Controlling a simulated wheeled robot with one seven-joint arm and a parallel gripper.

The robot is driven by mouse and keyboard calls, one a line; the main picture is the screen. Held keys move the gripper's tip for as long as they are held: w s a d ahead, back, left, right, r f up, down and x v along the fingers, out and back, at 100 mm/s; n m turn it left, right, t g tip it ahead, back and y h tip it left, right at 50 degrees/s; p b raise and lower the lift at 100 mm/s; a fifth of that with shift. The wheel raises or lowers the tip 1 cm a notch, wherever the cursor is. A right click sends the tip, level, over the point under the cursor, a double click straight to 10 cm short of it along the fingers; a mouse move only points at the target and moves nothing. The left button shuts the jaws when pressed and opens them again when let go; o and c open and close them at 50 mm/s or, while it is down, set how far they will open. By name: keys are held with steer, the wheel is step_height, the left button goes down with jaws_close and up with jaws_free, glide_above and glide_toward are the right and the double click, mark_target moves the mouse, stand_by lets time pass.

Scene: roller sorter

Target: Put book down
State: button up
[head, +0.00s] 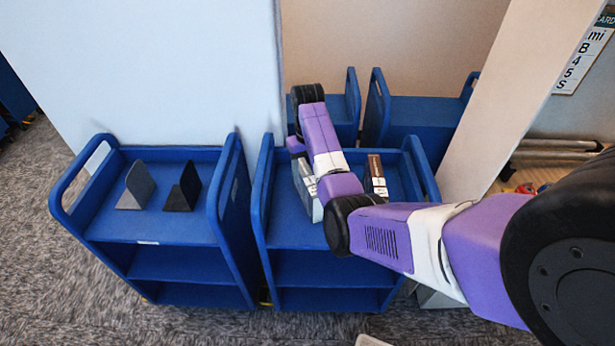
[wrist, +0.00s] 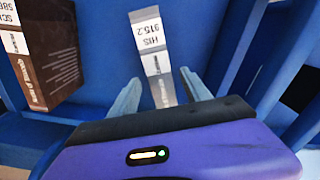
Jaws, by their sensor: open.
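The book with a grey spine and a white label reading HIS 915.2 (wrist: 158,62) is between the fingers of my gripper (wrist: 160,84) in the wrist view. The fingers are open, one on each side of the spine. In the head view this grey book (head: 307,187) stands on the top of the right blue cart (head: 297,240), partly hidden by my arm. Whether its base fully touches the shelf is hidden. My purple gripper is over the book, its fingers hard to make out in the head view.
A brown book (head: 376,178) stands on the same cart to the right; it is at left in the wrist view (wrist: 50,50). The left blue cart (head: 150,229) carries a grey bookend (head: 137,186) and a black bookend (head: 184,188). More blue carts (head: 420,115) stand behind.

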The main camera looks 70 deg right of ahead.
step_height(320, 180, up, 9)
steer(key=p, duration=0.1)
steer(key=shift+p, duration=0.4)
stand_by(0.3)
